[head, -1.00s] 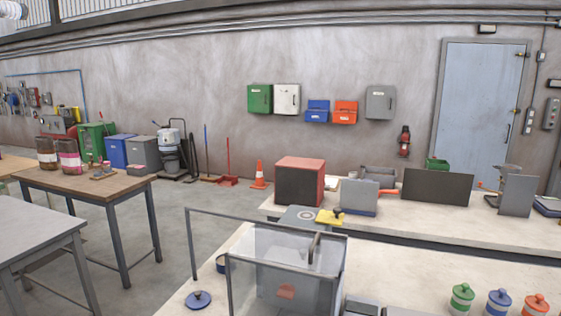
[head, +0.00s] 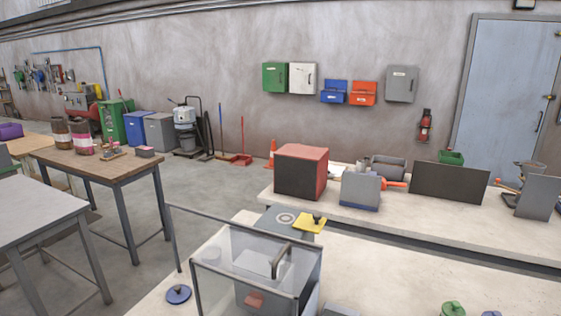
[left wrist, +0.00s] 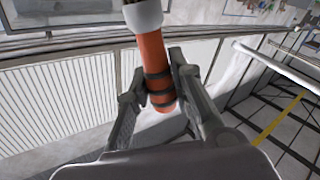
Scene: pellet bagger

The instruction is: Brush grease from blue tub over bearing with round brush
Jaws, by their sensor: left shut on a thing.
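My left gripper (left wrist: 158,75) shows in the left wrist view, shut on an orange-red handle (left wrist: 153,58) with dark bands and a pale collar at its top end. It looks like the brush handle; any bristles are outside the frame. In the head view, a round blue lid (head: 178,294) with a knob lies on the near bench, left of a clear-walled box. A blue tub is hard to make out behind the clear panel. A grey plate with a ring (head: 286,218) lies behind the box; I cannot tell whether it is the bearing. My right gripper is not in view.
The clear-walled box (head: 205,290) with a handle stands on the near bench. A yellow piece (head: 309,225) lies behind it. Green (head: 452,308) and blue (head: 491,313) lids show at the bottom edge. A red-and-black box (head: 301,172) stands on the far bench. Tables stand at left, with open floor between.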

